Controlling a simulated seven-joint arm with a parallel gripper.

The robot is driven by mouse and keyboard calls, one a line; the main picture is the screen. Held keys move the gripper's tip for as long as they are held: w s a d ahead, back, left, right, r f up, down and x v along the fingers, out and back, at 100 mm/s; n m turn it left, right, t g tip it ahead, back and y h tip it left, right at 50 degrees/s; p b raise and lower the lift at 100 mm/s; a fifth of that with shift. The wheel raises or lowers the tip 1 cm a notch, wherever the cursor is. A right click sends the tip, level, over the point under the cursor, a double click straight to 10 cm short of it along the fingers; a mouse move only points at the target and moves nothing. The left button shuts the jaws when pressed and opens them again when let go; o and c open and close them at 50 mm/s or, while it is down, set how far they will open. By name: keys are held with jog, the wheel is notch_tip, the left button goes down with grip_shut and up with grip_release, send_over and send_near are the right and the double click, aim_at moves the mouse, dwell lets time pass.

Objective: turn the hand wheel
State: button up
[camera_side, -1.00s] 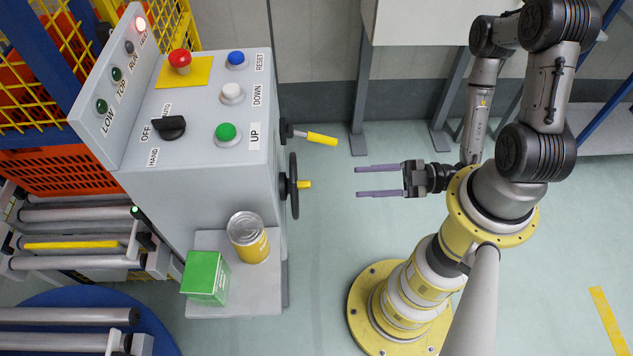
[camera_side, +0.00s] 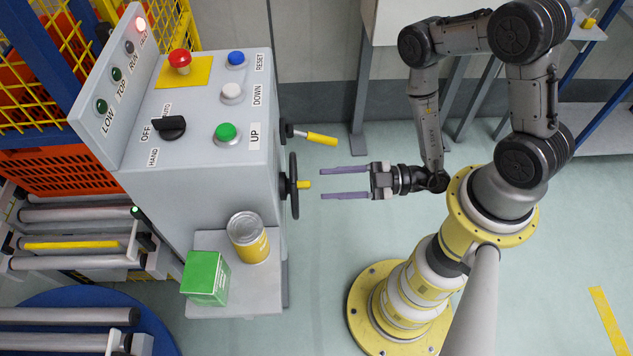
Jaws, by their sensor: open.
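The hand wheel (camera_side: 293,185) is a black wheel seen nearly edge-on, mounted on the right side of the grey control cabinet. Nothing is between the fingers. The fingertips look apart from the handle by a small gap in the picture.
A lever with a yellow grip (camera_side: 321,139) sticks out of the cabinet (camera_side: 185,195) above the wheel. A yellow can (camera_side: 249,238) and a green box (camera_side: 205,277) stand on a shelf (camera_side: 262,296) below. The floor between cabinet and arm is clear.

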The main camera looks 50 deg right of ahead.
aim_at(300, 185)
jog(key=shift+x, duration=1.85)
jog(key=shift+c, duration=0.3)
grip_shut()
